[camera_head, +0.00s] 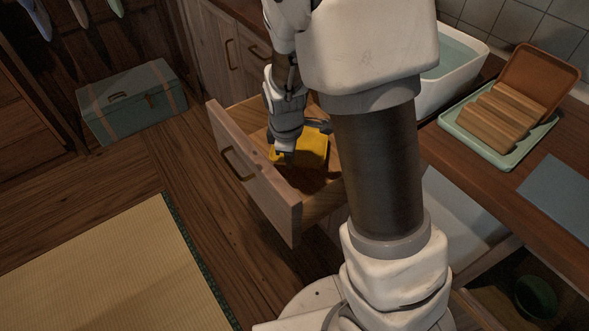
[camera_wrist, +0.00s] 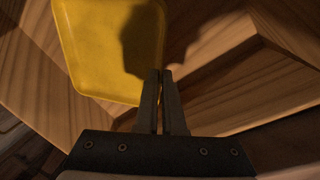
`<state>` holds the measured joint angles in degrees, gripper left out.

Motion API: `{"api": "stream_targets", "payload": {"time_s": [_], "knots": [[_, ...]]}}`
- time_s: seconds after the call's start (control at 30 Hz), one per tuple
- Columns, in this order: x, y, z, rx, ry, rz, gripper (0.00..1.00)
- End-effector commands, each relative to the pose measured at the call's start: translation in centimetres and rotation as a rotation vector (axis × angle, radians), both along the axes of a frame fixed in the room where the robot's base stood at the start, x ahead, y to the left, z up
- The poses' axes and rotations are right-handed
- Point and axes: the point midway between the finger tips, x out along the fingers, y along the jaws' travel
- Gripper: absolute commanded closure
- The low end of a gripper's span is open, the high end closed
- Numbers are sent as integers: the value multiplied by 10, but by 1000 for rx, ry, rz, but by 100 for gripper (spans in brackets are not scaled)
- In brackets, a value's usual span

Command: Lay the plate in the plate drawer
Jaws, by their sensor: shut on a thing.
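The yellow square plate (camera_head: 314,149) is inside the open plate drawer (camera_head: 238,147), toward its front. My gripper (camera_head: 284,156) reaches down into the drawer from above and is shut on the plate's edge. In the wrist view my two fingers (camera_wrist: 161,74) are close together at the right edge of the plate (camera_wrist: 100,50), with their shadow across it. The drawer's wooden walls (camera_wrist: 222,68) show around it. Whether the plate rests on the drawer bottom, I cannot tell. My arm hides part of the drawer's right side.
A teal chest (camera_head: 130,108) stands on the floor at the left, and a tatami mat (camera_head: 110,270) lies in front. The counter carries a white basin (camera_head: 455,65), a green tray (camera_head: 470,136) with wooden slats and a blue-grey board (camera_head: 560,190). A green bowl (camera_head: 536,297) sits below.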

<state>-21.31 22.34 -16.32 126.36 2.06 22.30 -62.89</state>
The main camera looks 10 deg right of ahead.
Motion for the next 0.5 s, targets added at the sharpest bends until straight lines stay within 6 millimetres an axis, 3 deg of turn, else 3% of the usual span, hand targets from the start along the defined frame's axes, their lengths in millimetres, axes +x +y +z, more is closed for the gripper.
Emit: {"api": "stream_targets", "payload": {"time_s": [0.37, 0.5], "knots": [[0, 0, -44, 0, 1, -1, 100], [1, 0, -46, 0, -2, -1, 100]]}}
